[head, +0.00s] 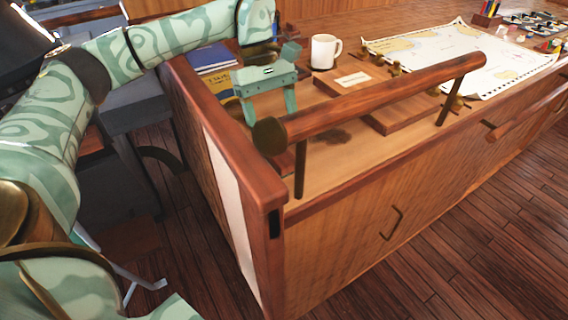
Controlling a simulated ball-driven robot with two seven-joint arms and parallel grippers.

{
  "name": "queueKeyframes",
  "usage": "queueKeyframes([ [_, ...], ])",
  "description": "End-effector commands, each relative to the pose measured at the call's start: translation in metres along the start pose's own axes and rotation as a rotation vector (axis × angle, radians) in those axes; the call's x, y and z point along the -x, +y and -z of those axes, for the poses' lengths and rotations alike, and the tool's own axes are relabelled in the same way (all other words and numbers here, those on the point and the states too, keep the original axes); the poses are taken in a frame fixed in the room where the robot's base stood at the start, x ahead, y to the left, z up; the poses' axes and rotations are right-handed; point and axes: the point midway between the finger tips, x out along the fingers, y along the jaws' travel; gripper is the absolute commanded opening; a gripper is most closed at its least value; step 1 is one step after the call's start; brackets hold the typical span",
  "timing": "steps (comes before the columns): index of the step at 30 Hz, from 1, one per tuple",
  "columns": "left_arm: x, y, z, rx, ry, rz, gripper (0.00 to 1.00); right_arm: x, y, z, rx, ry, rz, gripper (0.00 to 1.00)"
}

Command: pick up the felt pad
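My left gripper (270,116) hangs above the near left part of the wooden chart table (365,158), just behind the round end of the handrail. Its two fingers are spread apart, with nothing visible between them. A small flat dark brown patch (333,136) lies on the table below the handrail, to the right of the gripper. It may be the felt pad, but I cannot tell for sure. My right gripper is not in view.
A wooden handrail (390,92) on dark posts runs along the table's front edge. Behind it are a white mug (325,52), a labelled wooden board (352,80), blue and yellow books (208,57) and a chart (455,55). Small items crowd the far right.

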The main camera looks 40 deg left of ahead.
Motion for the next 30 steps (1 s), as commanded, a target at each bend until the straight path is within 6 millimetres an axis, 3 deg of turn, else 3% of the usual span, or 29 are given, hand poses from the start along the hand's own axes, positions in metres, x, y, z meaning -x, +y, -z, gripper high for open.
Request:
queueKeyframes([
  [15,-0.065,-0.003,-0.003,0.000,-0.001,0.001,0.66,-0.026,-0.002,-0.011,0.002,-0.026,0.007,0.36],
  [23,-0.066,-0.004,-0.004,0.000,0.000,-0.002,0.66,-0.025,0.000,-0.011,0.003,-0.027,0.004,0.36],
  [28,-0.066,-0.004,-0.004,0.000,0.000,-0.002,0.22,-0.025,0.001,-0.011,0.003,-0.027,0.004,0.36],
  [30,-0.066,-0.004,-0.004,0.000,0.000,-0.002,0.18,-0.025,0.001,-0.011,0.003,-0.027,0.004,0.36],
])
